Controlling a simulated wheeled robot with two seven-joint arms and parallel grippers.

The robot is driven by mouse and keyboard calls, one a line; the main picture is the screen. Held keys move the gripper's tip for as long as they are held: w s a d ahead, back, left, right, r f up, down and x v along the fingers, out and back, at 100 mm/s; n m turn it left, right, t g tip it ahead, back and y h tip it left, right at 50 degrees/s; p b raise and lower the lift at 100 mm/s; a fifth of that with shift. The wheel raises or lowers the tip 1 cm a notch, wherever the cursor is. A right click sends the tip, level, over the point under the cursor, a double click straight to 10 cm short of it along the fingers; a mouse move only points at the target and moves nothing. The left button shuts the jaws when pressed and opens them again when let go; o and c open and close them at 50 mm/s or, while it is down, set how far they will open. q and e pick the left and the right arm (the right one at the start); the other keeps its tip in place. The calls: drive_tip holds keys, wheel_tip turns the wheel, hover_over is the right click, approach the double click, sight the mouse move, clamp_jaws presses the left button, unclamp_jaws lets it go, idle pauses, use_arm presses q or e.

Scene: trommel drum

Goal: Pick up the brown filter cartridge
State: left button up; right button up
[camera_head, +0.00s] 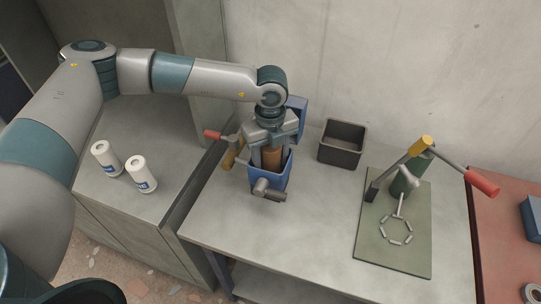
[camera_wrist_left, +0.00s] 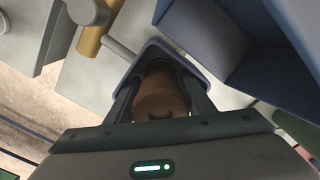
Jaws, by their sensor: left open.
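The brown filter cartridge (camera_head: 272,157) stands inside a blue open-topped housing (camera_head: 271,180) on the grey table. In the left wrist view the brown cartridge (camera_wrist_left: 160,93) shows its round top with a small hole, inside the blue housing (camera_wrist_left: 163,47). My left gripper (camera_head: 269,150) points down from above, with its fingers at the housing's mouth. In the left wrist view the open fingers (camera_wrist_left: 161,104) lie on either side of the cartridge. Whether they touch it cannot be told. The cartridge's lower part is hidden in the housing. My right gripper is not in view.
A red-ended lever (camera_head: 213,134) and a yellow cylinder (camera_head: 232,152) are left of the housing, with a blue block (camera_head: 297,110) behind. A dark empty bin (camera_head: 342,144) and a green board (camera_head: 393,235) with a lever tool stand right.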

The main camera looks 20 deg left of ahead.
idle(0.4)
use_arm(q)
drive_tip(key=c, duration=0.8)
drive_tip(key=shift+c, duration=0.2)
drive_tip(key=shift+w+r+b, duration=0.1)
drive_tip(key=shift+r+b, duration=0.35)
drive_tip(key=shift+r, duration=0.15)
wheel_tip(320, 180, up, 7)
drive_tip(key=b, duration=0.3)
drive_tip(key=shift+r, duration=0.9)
